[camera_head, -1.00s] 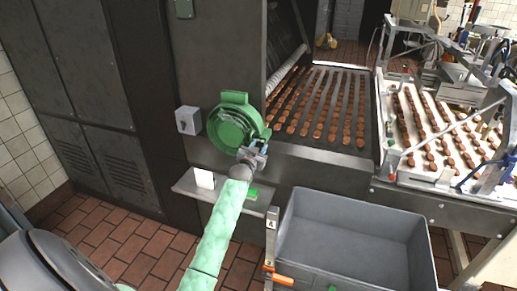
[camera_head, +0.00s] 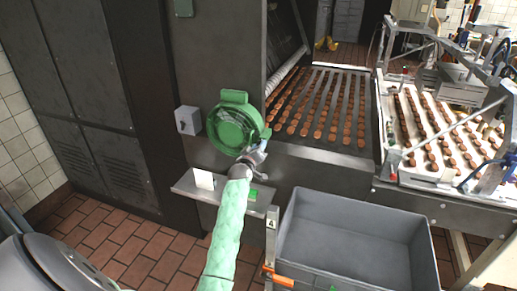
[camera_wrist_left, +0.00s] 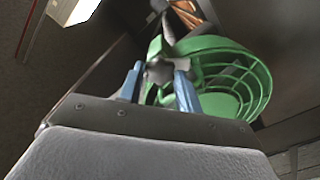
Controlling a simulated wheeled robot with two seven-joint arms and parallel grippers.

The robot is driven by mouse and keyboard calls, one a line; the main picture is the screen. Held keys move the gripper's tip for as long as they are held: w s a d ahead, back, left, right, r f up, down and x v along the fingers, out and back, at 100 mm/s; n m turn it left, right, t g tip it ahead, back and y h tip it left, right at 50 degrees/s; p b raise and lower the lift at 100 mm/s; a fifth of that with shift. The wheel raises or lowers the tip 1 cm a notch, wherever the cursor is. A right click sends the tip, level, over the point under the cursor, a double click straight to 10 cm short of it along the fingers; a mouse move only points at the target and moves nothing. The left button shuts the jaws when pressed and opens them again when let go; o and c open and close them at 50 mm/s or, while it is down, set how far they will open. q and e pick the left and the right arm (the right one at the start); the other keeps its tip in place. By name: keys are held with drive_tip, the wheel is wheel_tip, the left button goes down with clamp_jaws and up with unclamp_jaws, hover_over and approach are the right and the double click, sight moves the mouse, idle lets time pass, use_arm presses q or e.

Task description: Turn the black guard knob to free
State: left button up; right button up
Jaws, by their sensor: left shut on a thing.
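A round green guard (camera_head: 236,127) is mounted on the dark machine front, left of the belt. It also shows in the left wrist view (camera_wrist_left: 252,68), with curved bars along one side. A dark star-shaped knob (camera_wrist_left: 157,72) sits beside it in the left wrist view, between the blue fingers of my left gripper (camera_wrist_left: 160,80). The fingers are shut on the knob. In the head view my left gripper (camera_head: 254,156) is at the guard's lower right edge, and the knob is too small and covered to make out. My right gripper is not in view.
A grey box (camera_head: 188,120) is on the machine left of the guard. A metal shelf (camera_head: 222,196) with a white card lies below. A grey crate (camera_head: 352,240) stands at the front right. Rows of brown biscuits lie on the belt (camera_head: 350,90) behind.

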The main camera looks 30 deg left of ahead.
use_arm(q)
drive_tip(key=shift+a+r+n+p, duration=0.1)
drive_tip(key=shift+n+p, duration=0.25)
drive_tip(key=shift+n, duration=3.55)
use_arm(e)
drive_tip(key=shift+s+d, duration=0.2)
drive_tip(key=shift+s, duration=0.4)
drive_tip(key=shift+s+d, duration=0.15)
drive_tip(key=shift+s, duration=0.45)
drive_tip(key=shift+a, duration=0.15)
use_arm(q)
drive_tip(key=o, duration=0.7)
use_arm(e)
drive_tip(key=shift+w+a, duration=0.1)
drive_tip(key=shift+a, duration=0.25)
